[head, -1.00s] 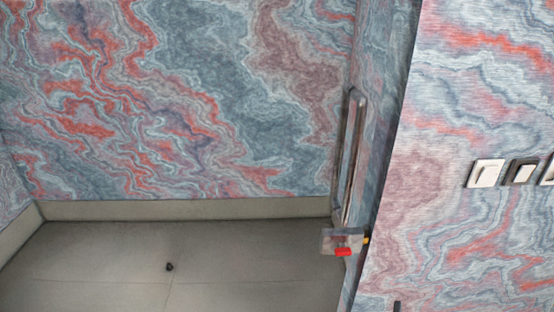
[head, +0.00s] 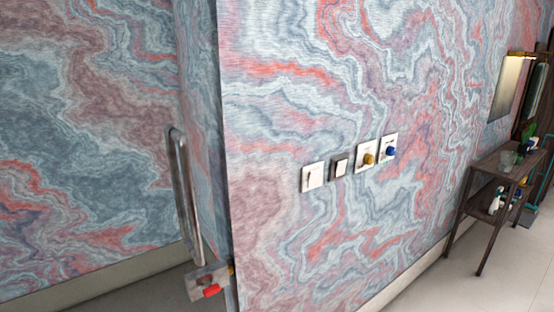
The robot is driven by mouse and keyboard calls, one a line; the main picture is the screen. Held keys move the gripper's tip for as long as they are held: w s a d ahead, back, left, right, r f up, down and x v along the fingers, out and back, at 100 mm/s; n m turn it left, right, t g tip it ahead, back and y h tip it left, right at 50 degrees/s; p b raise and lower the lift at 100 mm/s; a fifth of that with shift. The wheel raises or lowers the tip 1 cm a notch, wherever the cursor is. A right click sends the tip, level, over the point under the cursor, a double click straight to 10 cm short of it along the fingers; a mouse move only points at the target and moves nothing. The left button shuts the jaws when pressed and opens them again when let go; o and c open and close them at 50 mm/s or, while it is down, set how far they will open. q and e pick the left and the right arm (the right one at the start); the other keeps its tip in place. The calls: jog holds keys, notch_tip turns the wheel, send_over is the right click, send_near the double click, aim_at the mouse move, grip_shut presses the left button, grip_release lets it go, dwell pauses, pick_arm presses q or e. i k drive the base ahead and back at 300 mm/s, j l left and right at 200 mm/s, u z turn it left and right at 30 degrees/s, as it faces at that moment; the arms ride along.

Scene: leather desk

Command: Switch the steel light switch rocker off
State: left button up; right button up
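A row of plates is fixed to the marbled wall. The second from the left is a small grey, steel-looking switch (head: 339,166) with a dark frame and a lighter rocker. Which way its rocker is tipped is too small to tell. On its left is a white switch plate (head: 312,177). Neither of my grippers is in view.
A long metal door handle (head: 186,195) stands left of the wall edge, with a red-tipped latch (head: 209,287) below it. A dark side table (head: 498,165) with bottles and a glass stands at the far right, under a mirror (head: 509,85). Floor before it is free.

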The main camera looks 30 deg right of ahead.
aim_at(340, 171)
jog(key=z, duration=1.3)
